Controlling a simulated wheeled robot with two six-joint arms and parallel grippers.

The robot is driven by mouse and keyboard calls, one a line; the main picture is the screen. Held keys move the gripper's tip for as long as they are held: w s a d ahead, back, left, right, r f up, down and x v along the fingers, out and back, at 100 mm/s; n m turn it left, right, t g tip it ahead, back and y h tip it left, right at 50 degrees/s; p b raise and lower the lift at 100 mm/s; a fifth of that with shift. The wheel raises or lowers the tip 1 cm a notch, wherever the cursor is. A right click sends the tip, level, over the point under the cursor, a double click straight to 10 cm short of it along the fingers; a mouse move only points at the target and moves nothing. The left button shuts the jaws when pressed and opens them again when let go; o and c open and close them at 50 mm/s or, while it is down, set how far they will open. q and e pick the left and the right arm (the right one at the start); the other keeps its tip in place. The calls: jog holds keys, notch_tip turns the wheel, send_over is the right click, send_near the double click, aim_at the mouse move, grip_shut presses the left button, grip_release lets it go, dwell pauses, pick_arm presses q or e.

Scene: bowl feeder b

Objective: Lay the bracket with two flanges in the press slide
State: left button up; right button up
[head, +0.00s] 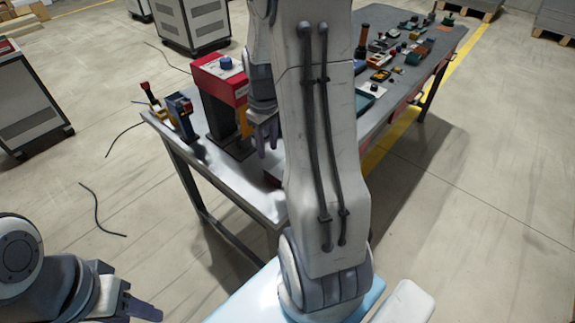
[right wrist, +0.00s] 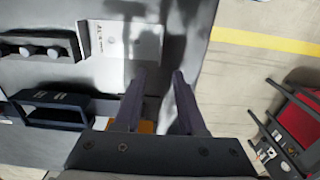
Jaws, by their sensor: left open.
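The red press (head: 220,78) stands on the near left end of the grey table in the head view. A yellow-orange part (head: 243,122) shows at its right side; I cannot make out the slide clearly. My right gripper (head: 265,135) is beside the press, partly hidden by my arm. In the right wrist view its two fingers (right wrist: 159,85) are apart over the table top, with nothing seen between them. An orange part (right wrist: 147,127) shows behind the left finger. I cannot pick out the two-flange bracket in either view. My left gripper (head: 143,308) is open at the lower left, away from the table.
A small blue and yellow fixture (head: 180,112) stands left of the press. Many small parts (head: 385,70) crowd the far table. The right wrist view shows a white plate (right wrist: 125,40), a dark frame (right wrist: 50,110) and a holder with knobs (right wrist: 40,47). Cables lie on the floor.

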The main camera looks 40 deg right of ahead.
send_near(276, 175)
jog(key=shift+a+f, duration=0.25)
jog(key=shift+a, duration=0.35)
jog(key=shift+a+f, duration=0.25)
jog(key=shift+a, duration=0.3)
jog(key=shift+s+f, duration=0.2)
jog(key=shift+f, duration=0.7)
jog(key=shift+s+f, duration=0.2)
jog(key=shift+f, duration=0.65)
jog(key=shift+s+f, duration=0.2)
jog(key=shift+f, duration=0.7)
grip_shut()
